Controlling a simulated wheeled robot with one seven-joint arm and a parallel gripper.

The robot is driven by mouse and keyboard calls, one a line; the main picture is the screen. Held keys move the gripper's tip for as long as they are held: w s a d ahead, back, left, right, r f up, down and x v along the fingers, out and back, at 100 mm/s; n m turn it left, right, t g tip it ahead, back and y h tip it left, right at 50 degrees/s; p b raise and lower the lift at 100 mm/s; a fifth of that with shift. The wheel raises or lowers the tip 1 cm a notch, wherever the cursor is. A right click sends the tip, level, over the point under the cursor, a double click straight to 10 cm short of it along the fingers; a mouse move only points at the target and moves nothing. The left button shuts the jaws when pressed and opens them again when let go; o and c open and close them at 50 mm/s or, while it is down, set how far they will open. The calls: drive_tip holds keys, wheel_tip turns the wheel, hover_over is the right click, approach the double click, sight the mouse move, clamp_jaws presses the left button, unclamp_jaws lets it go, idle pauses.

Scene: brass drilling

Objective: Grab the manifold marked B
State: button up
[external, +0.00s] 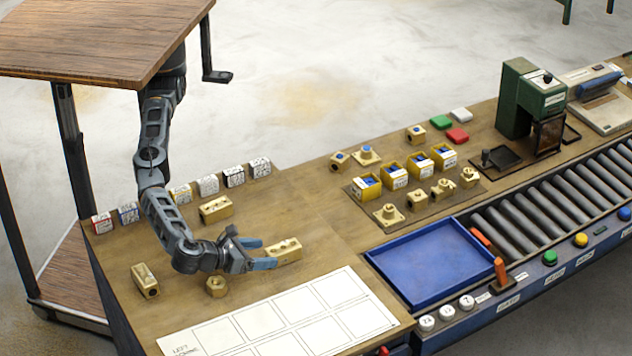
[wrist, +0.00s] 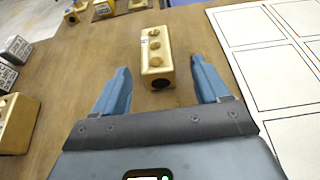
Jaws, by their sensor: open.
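In the wrist view this block (wrist: 155,50) sits just ahead of and partly between my blue fingertips, with a gap on each side. My gripper (external: 262,254) is open and empty, low over the bench. A second brass block (external: 216,209) lies behind it; part of one shows at the left edge of the wrist view (wrist: 17,122). A third block (external: 145,281) lies at the left front. No letter B is legible on any block.
A small brass fitting (external: 216,286) lies close below my wrist. A white sheet with printed squares (external: 290,320) covers the bench front. A blue tray (external: 430,262) is to the right. Several labelled boxes (external: 208,185) line the back edge.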

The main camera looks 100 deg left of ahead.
sight(285, 250)
drive_tip(key=shift+f, duration=0.3)
drive_tip(key=shift+x, duration=0.9)
drive_tip(key=shift+b+x, duration=0.55)
drive_tip(key=shift+x, duration=2.4)
drive_tip(key=shift+s+a+r, duration=0.1)
drive_tip(key=shift+a+r, duration=0.05)
clamp_jaws()
drive_tip(key=shift+r, duration=0.1)
